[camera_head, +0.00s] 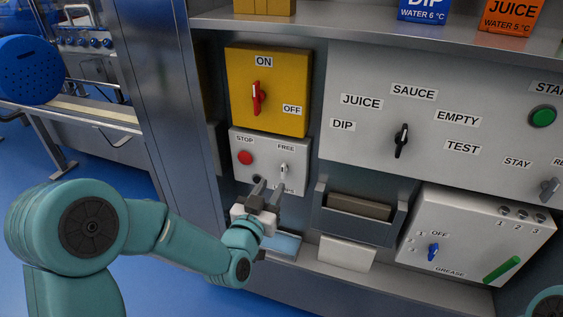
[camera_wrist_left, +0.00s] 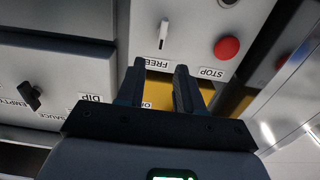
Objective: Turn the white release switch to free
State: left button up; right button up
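The white release switch (camera_head: 283,171) is on a pale grey box (camera_head: 266,141), below the word FREE (camera_head: 286,147). A lower label on the box is partly hidden by my gripper. The switch's handle stands roughly upright; I cannot tell which end points. It also shows in the left wrist view (camera_wrist_left: 164,34), where the picture is upside down. My left gripper (camera_head: 268,187) is open and empty, just below the switch and apart from it. Its two fingers show in the wrist view (camera_wrist_left: 160,80). My right gripper is not in view.
A red STOP button (camera_head: 245,158) is left of the switch. A yellow box with a red ON/OFF switch (camera_head: 256,97) is above. To the right are a black selector (camera_head: 402,141), a grey holder (camera_head: 360,223) and a box with a blue knob (camera_head: 433,252).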

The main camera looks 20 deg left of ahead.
aim_at(282, 168)
pick_arm(q)
jog(key=w, duration=0.8)
jog(key=shift+w+d, duration=0.1)
jog(key=shift+w, duration=0.05)
grip_shut()
